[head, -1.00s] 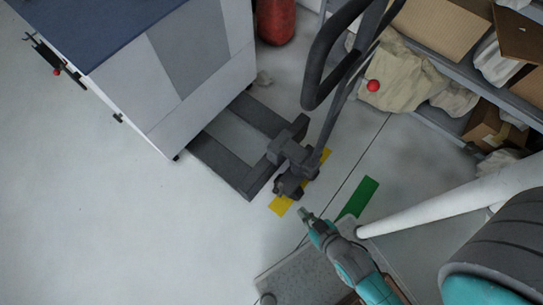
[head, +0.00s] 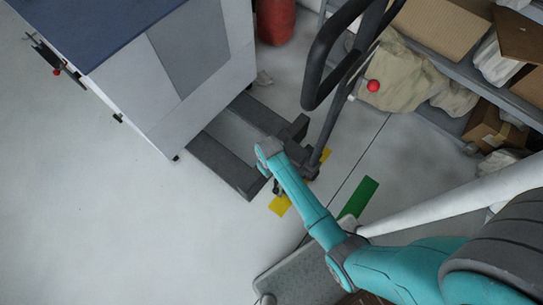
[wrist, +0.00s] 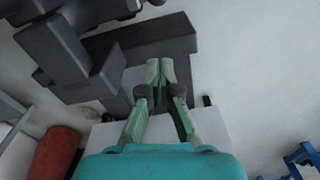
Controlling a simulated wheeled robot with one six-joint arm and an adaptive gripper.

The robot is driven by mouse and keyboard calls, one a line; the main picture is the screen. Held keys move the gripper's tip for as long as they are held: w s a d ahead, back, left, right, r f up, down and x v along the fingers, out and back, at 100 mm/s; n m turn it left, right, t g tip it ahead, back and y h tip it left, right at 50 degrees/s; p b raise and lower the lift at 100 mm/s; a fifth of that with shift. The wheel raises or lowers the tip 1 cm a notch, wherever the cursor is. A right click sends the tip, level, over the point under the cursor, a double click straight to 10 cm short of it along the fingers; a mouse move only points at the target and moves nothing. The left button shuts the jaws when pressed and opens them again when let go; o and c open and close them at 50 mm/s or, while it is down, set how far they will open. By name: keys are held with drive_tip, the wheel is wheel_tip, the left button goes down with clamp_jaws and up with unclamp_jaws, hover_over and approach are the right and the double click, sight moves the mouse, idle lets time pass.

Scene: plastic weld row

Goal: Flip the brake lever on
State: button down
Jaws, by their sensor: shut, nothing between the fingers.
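A dark grey pallet jack stands on the floor, with its forks (head: 225,165) by the white cabinet and its tall looped handle (head: 318,75) rising on the right. A red ball knob (head: 373,86) shows beside the handle. I cannot tell whether it belongs to the brake lever, and no other brake lever is clear. My gripper (wrist: 160,68) is shut and empty in the wrist view, its tips in front of the jack's dark frame (wrist: 160,42). I cannot tell whether they touch it. In the head view my arm covers part of the jack's base and the fingers are hidden.
A white cabinet (head: 130,95) with a blue top stands at the left. A red cylinder (head: 275,20) is behind it. Shelves with cardboard boxes (head: 440,25) and sacks line the right. Yellow and green (head: 358,197) floor marks lie near the jack. The left floor is clear.

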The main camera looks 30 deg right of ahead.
sight(278, 192)
drive_tip(key=shift+w+r+g, duration=0.3)
drive_tip(key=shift+w, duration=0.3)
drive_tip(key=shift+w+r+g, duration=0.3)
drive_tip(key=shift+w, duration=0.25)
drive_tip(key=shift+f, duration=0.1)
drive_tip(key=s+f, duration=0.4)
drive_tip(key=f, duration=0.6)
drive_tip(key=shift+s+d+f, duration=0.15)
drive_tip(key=shift+s+f, duration=0.1)
drive_tip(key=shift+s, duration=0.1)
